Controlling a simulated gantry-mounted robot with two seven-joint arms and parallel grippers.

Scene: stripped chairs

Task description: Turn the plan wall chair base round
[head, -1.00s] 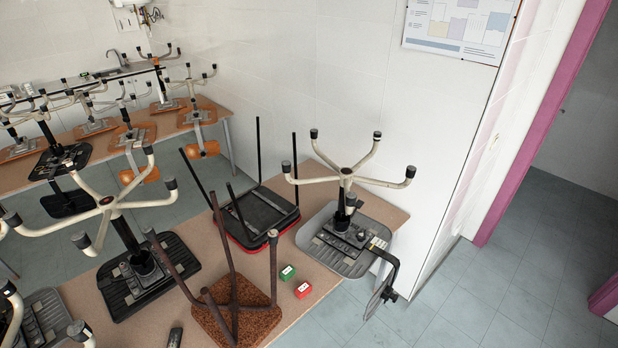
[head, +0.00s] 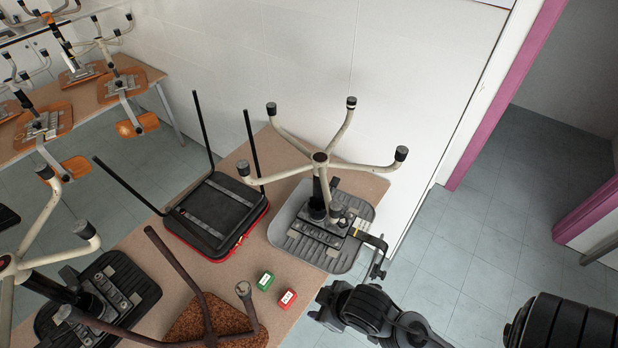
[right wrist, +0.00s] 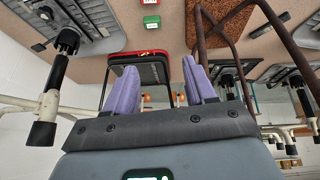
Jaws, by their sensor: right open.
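The plan wall chair stands upside down on the table by the wall. Its base (head: 320,157) is on top, with several cream legs ending in black caps spread around a black column, and its grey seat (head: 287,238) lies face down. My right gripper (head: 326,305) is at the lower right, below and apart from the chair, partly hard to make out. In the right wrist view its two purple fingers (right wrist: 162,82) are spread with nothing held between them. A cream leg of the base (right wrist: 50,98) shows there at the left, apart from the fingers. My left gripper is not in view.
Left of the chair lie an upturned black seat with a red edge (head: 220,212) and a brown-framed stool (head: 205,320). Green (head: 265,281) and red (head: 287,299) boxes lie in front on the table. Open floor (head: 470,260) is at the right.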

